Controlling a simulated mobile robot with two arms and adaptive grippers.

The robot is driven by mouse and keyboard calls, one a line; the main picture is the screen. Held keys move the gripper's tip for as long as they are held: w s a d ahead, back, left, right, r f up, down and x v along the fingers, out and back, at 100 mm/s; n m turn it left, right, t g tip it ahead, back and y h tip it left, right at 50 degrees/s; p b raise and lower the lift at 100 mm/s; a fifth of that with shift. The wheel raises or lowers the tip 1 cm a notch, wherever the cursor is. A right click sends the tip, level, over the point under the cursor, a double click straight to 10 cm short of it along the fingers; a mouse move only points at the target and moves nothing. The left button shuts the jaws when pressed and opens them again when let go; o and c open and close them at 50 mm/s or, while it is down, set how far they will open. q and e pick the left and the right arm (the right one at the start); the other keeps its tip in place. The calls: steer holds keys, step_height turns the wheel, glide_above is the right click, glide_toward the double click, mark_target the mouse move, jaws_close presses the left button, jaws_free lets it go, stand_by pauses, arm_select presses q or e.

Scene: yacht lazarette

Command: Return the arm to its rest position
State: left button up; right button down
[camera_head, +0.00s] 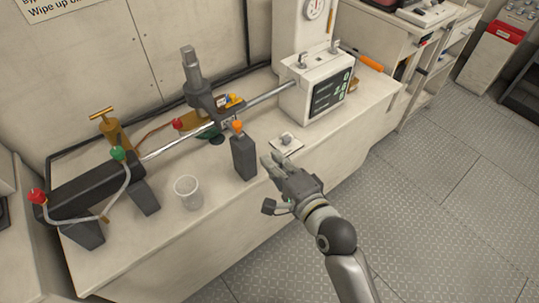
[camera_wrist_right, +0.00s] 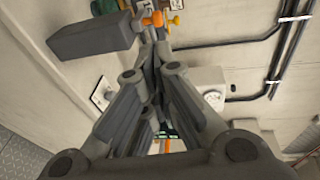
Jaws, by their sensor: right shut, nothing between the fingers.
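My right gripper (camera_head: 277,168) is at the front edge of the white bench, just right of a dark grey upright block (camera_head: 244,158) with an orange knob (camera_head: 237,126) on top. In the right wrist view the gripper's fingers (camera_wrist_right: 160,125) are shut with nothing between them. The right arm reaches in from the bottom right over the floor. The block shows at upper left in the right wrist view (camera_wrist_right: 95,36), apart from the fingers. My left gripper is not in view.
The bench (camera_head: 225,225) carries a clear cup (camera_head: 187,191), a metal rod assembly with valves (camera_head: 215,105), a white instrument box (camera_head: 317,86) and a small white plate with a knob (camera_head: 286,143). Open plated floor (camera_head: 440,190) lies to the right. Shelves (camera_head: 410,60) stand behind.

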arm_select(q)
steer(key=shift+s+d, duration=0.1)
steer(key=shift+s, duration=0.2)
arm_select(e)
steer(key=s+d+f+n+g+h, duration=0.1)
steer(key=s+d+f+n+g, duration=0.15)
steer(key=f, duration=0.95)
steer(key=s+d+f+n+g+h, duration=0.2)
steer(key=s+d+f, duration=0.15)
steer(key=f, duration=0.85)
steer(key=s+d+f+n+g+h, duration=0.1)
steer(key=s+d+f+n+g, duration=0.2)
steer(key=f, duration=1)
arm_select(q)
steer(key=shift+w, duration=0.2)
arm_select(e)
steer(key=s+d+f+n+g+h, duration=0.1)
steer(key=s+d+f, duration=0.3)
steer(key=s, duration=0.6)
steer(key=s+d+f+n+g+h, duration=0.1)
steer(key=s+d+f+n+g, duration=0.2)
steer(key=s+f, duration=0.5)
steer(key=s+d+f+n+g+h, duration=0.1)
steer(key=s+d+f, duration=0.4)
steer(key=s, duration=0.8)
steer(key=shift+f+n+g, duration=0.55)
steer(key=shift+f+n, duration=0.3)
steer(key=shift+n, duration=0.4)
steer(key=shift+a, duration=0.1)
